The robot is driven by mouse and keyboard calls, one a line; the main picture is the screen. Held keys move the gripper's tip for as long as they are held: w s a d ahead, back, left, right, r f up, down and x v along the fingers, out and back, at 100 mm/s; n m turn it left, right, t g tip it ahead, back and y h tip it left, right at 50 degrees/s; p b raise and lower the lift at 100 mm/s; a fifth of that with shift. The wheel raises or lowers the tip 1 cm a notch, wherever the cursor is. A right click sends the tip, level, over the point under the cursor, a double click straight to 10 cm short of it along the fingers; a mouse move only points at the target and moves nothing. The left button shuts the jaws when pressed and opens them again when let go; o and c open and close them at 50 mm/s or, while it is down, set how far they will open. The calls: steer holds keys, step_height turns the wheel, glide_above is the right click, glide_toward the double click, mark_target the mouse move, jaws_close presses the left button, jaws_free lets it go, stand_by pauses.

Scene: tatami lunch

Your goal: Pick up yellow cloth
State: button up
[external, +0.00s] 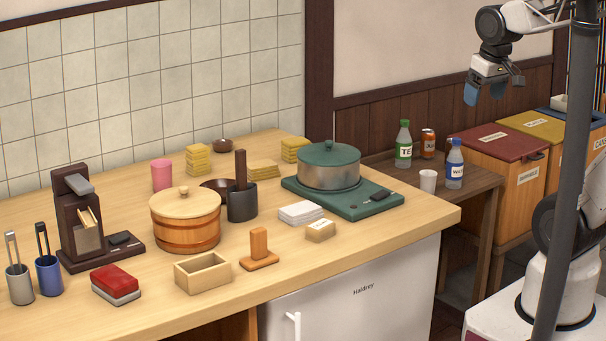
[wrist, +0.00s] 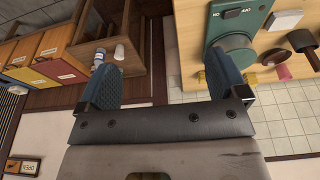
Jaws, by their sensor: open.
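Yellow folded cloths stand in stacks at the back of the wooden counter: one stack (external: 198,160) near the wall, a lower one (external: 263,169) in the middle, and one (external: 293,149) just behind the green-lidded pot. My gripper (external: 485,92) is open and empty, high above and to the right of the counter, far from the cloths. Its two blue fingers (wrist: 163,75) are spread wide in the wrist view with nothing between them.
The pot (external: 328,166) on its green burner stands in front of the right stack. A wooden tub (external: 186,220), a dark canister (external: 242,202) and a pink cup (external: 162,175) stand nearby. Bottles (external: 404,144) stand on the side table. A dark pole (external: 567,170) is at right.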

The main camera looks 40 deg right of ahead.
steer(key=w+a+r+n, duration=0.1)
steer(key=w+a+n, duration=0.1)
steer(key=w, duration=0.5)
steer(key=w+a+r+n, duration=0.1)
steer(key=w+a+n, duration=0.1)
steer(key=w, duration=0.6)
steer(key=n+g, duration=0.3)
steer(key=n, duration=0.9)
glide_above(263, 164)
steer(key=f, duration=1.9)
steer(key=shift+s+d, duration=0.15)
steer(key=shift+d, duration=0.2)
steer(key=shift+w+a+f, duration=0.3)
steer(key=shift+a+f, duration=0.05)
steer(key=shift+f, duration=0.15)
steer(key=shift+f, duration=1.25)
